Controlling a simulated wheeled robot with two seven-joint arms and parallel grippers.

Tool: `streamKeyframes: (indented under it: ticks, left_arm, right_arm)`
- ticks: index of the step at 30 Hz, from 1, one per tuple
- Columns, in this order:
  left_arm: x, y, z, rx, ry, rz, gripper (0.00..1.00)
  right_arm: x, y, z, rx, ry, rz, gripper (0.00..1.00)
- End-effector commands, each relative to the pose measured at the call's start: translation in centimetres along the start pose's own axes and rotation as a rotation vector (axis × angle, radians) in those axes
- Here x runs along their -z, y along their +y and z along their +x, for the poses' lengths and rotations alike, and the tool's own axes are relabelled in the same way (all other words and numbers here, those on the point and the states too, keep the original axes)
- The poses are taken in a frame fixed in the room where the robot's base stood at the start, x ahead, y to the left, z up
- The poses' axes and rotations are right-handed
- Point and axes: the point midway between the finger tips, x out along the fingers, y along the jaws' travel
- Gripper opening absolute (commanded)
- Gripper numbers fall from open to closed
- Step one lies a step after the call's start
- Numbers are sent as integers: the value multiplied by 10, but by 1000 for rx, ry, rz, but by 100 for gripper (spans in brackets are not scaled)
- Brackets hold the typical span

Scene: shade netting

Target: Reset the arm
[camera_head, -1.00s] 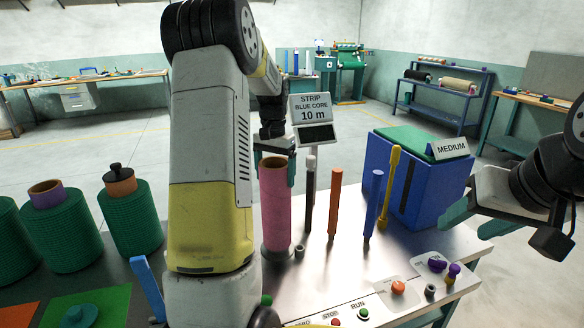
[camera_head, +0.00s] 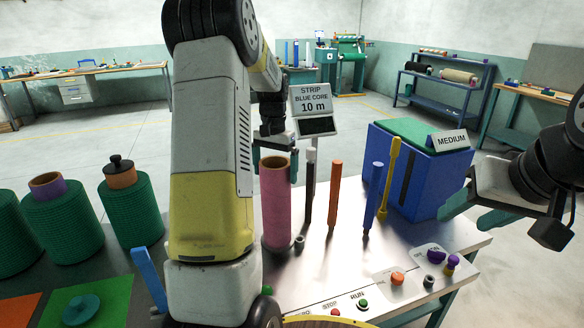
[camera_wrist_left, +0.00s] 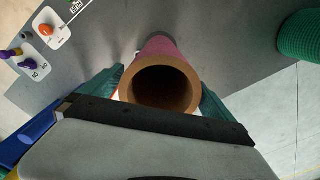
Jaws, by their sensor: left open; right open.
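My left gripper (camera_head: 275,166) is open at the top of a pink roll (camera_head: 275,208) that stands upright on the table. In the left wrist view its two teal fingers (camera_wrist_left: 160,92) are on either side of the roll's hollow brown core (camera_wrist_left: 161,85); I cannot tell whether they touch it. My left arm fills the middle of the head view and hides part of the table. My right gripper (camera_head: 470,210) is open and empty at the right, beside the blue box and out past the table's edge.
Orange (camera_head: 334,203) and blue (camera_head: 371,197) rods and a yellow tool (camera_head: 389,180) stand right of the roll. A blue box (camera_head: 415,185) stands behind them. Green rolls (camera_head: 134,212) stand at left. Buttons (camera_head: 362,304) line the front edge.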

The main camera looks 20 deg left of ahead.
Motion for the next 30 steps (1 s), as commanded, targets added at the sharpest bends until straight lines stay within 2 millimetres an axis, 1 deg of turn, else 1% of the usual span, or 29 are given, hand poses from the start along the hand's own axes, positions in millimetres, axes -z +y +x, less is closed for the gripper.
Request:
streamKeyframes:
  ticks: [2,5,9,12,16,22,26,30]
  left_arm:
    - [1,0,-6,1,3,0,100]
    - [1,0,-20,2,5,0,100]
    - [1,0,-46,2,6,0,100]
    - [1,0,-61,1,6,0,100]
    - [1,0,-74,1,5,0,100]
    - [-2,3,-83,0,12,0,100]
    - [-16,17,-100,-4,54,-4,100]
    - [-46,46,-126,-16,135,-13,100]
  right_arm:
    - [0,0,0,0,0,0,52]
    - [0,0,0,0,0,0,52]
    - [0,0,0,0,0,0,52]
    - [0,0,0,0,0,0,52]
    - [0,0,0,0,0,0,52]
    - [0,0,0,0,0,0,52]
    - [0,0,0,0,0,0,52]
    - [0,0,0,0,0,0,52]
